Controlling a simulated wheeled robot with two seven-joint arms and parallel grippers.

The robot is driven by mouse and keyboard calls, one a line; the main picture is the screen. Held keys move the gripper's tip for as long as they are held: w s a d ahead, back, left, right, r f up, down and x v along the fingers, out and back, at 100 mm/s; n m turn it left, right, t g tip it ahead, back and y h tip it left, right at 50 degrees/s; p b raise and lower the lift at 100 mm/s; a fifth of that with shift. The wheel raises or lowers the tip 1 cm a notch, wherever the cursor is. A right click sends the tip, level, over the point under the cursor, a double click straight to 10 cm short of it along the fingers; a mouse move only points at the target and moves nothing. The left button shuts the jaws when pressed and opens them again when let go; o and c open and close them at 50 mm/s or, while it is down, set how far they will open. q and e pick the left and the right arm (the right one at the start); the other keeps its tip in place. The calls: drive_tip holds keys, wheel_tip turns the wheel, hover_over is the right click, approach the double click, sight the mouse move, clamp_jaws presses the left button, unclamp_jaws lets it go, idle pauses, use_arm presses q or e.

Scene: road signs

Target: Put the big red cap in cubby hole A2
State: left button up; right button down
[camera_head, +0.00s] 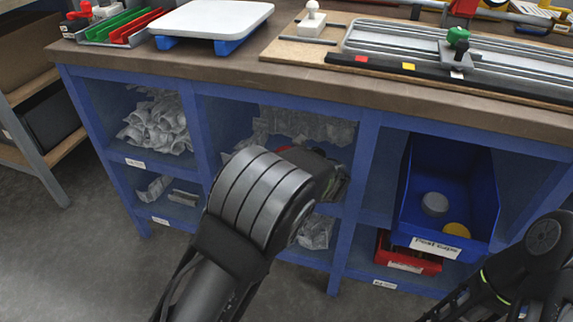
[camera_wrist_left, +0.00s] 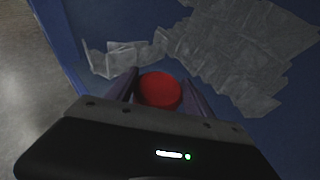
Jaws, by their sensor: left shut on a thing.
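The big red cap (camera_wrist_left: 158,90) is between the fingers of my left gripper (camera_wrist_left: 160,88) in the left wrist view, and the gripper is shut on it. In the head view my left gripper (camera_head: 328,178) is at the opening of the upper middle cubby hole (camera_head: 232,115). My own wrist hides most of the gripper there; only a sliver of red (camera_head: 285,148) shows beside it. Clear plastic bags (camera_wrist_left: 240,50) lie in the cubby in front of the cap. My right arm shows at the lower right; its fingers are not clear.
Blue dividers (camera_head: 362,165) frame the cubbies. Bags (camera_head: 158,125) fill the upper left one. A blue bin (camera_head: 450,180) with a grey cap (camera_head: 435,204) and a yellow cap (camera_head: 456,230) stands at right, above a red bin (camera_head: 408,258). The worktop (camera_head: 300,60) overhangs.

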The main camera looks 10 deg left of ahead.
use_arm(q)
wheel_tip(320, 180, down, 4)
drive_tip(key=shift+f+b, duration=0.25)
drive_tip(key=shift+b, duration=0.75)
drive_tip(key=shift+w+f, duration=0.15)
drive_tip(key=shift+w, duration=0.05)
drive_tip(key=o, duration=1.4)
drive_tip(key=shift+o, duration=0.2)
